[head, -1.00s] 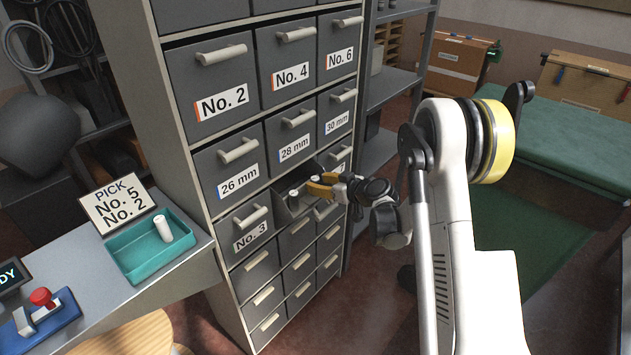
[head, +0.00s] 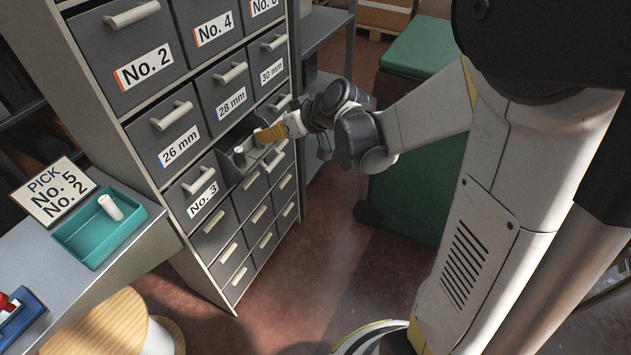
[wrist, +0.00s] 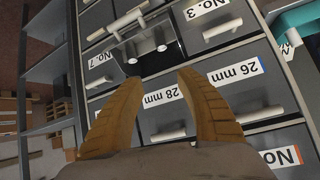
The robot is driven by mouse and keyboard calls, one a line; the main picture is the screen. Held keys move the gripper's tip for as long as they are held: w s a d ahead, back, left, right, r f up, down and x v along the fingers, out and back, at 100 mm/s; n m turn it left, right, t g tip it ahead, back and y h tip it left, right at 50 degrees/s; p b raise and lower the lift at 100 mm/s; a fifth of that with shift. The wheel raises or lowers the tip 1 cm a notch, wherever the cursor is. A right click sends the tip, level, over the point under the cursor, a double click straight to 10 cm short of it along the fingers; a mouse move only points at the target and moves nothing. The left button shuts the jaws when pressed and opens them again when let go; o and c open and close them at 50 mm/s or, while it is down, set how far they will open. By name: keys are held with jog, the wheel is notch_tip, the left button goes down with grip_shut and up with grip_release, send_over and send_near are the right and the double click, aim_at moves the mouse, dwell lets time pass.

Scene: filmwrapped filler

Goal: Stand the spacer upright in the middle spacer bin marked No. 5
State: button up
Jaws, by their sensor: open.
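The open middle bin (head: 250,172) sticks out between the No. 3 bin (head: 200,198) and a bin marked No. 7 at its other side; its own label is not readable. A pale cylinder, like a spacer (head: 240,155), stands upright in it. The wrist view shows two pale round ends (wrist: 132,58) in this bin (wrist: 146,42).
The tray and a PICK sign (head: 53,190) reading No. 5, No. 2 are on the grey bench (head: 30,250) at left. Closed, labelled drawers fill the cabinet around the open bin. A wooden spool (head: 105,325) stands below the bench. The floor before the cabinet is clear.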

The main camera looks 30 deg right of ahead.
jog(key=s+r+m+g+h, duration=0.1)
jog(key=s+r+m+h, duration=0.1)
jog(key=s, duration=1)
jog(key=s+r+m+h, duration=0.1)
jog(key=s+r+h, duration=0.1)
jog(key=s, duration=1)
jog(key=shift+r+m+g+h, duration=0.15)
jog(key=shift+m+g+h, duration=0.15)
jog(key=shift+m+g, duration=0.1)
jog(key=shift+w, duration=0.1)
